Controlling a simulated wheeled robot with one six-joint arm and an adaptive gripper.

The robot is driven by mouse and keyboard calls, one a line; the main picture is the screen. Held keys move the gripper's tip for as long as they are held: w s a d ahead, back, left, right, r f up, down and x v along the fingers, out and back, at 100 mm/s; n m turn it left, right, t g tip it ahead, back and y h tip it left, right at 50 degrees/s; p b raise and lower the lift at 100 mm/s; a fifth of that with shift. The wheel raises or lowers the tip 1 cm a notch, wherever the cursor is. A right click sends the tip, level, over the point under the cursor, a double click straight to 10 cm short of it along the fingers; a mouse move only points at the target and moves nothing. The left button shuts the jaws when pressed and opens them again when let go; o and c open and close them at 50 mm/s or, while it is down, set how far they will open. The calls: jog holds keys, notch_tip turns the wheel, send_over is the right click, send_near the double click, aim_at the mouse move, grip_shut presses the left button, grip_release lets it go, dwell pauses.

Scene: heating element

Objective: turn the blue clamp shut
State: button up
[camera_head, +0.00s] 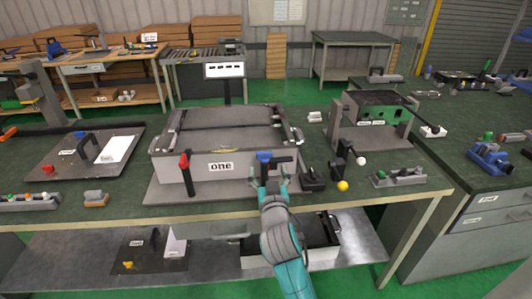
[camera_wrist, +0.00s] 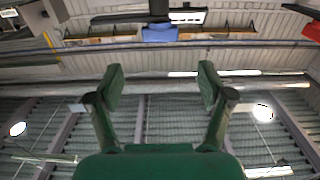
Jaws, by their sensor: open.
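The blue clamp (camera_head: 264,157) is on the front face of the grey box marked "one" (camera_head: 172,166), near its right end. My gripper (camera_head: 270,183) is open and empty, just in front of and below the clamp. In the wrist view the blue clamp (camera_wrist: 160,33) shows beyond the two spread fingertips (camera_wrist: 161,85), roughly centred between them and apart from them. A red clamp (camera_head: 184,161) stands upright at the left of the box front; a bit of red (camera_wrist: 312,31) also shows in the wrist view.
A black block (camera_head: 313,179), a dark stand with a white knob (camera_head: 345,159) and a yellow ball (camera_head: 342,186) stand right of my gripper. A panel with a white sheet (camera_head: 85,152) lies left of the box. The bench's front edge runs below my gripper.

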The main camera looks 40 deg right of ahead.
aim_at(264, 154)
jog(key=x, duration=1)
grip_shut()
